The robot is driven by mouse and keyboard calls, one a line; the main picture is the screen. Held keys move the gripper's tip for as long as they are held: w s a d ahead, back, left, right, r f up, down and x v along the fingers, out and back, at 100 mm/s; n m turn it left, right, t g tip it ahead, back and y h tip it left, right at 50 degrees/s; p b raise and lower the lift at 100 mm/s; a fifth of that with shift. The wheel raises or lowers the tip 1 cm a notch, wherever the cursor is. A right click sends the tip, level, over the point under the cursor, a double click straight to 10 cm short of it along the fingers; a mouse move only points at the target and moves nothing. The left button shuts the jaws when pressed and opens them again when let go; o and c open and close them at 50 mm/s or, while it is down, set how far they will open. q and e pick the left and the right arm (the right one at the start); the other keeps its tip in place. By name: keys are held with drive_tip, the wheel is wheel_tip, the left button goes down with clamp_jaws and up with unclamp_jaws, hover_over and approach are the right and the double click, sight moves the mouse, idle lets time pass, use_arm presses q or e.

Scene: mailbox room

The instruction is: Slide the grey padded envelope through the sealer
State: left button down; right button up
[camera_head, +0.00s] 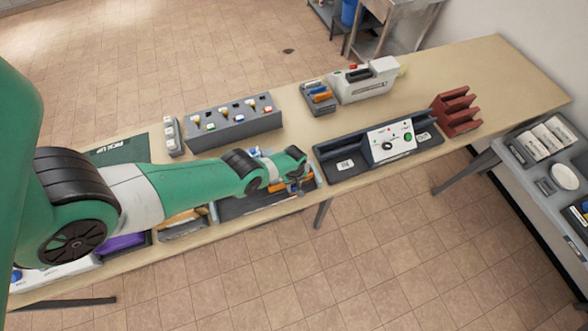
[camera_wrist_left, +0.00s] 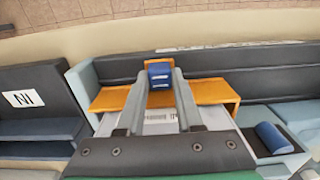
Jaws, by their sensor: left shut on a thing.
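My left gripper (camera_head: 297,184) is above the dark tray (camera_head: 240,207) at the front of the bench, just left of the sealer (camera_head: 390,140). In the left wrist view, its fingers (camera_wrist_left: 158,85) are shut on a small blue block (camera_wrist_left: 159,72). An orange piece (camera_wrist_left: 215,92) spreads to both sides behind the fingers. A pale labelled surface (camera_wrist_left: 158,128) shows between them. I cannot tell which of these pale parts is the grey padded envelope; the arm hides much of the tray. The sealer's edge with a white label (camera_wrist_left: 22,98) is at the left of the wrist view. My right gripper is not in view.
A grey box with several coloured knobs (camera_head: 235,122) stands behind my arm. A white machine (camera_head: 365,80) is at the back, and a red rack (camera_head: 457,110) stands right of the sealer. A purple item (camera_head: 122,242) lies front left. The bench is bare at its far right.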

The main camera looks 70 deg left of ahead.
use_arm(q)
drive_tip(key=shift+w, duration=0.1)
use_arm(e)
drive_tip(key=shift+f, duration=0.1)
use_arm(q)
drive_tip(key=c, duration=0.6)
unclamp_jaws()
drive_tip(key=shift+w, duration=0.15)
drive_tip(key=shift+o, duration=0.2)
drive_tip(key=shift+r, duration=0.1)
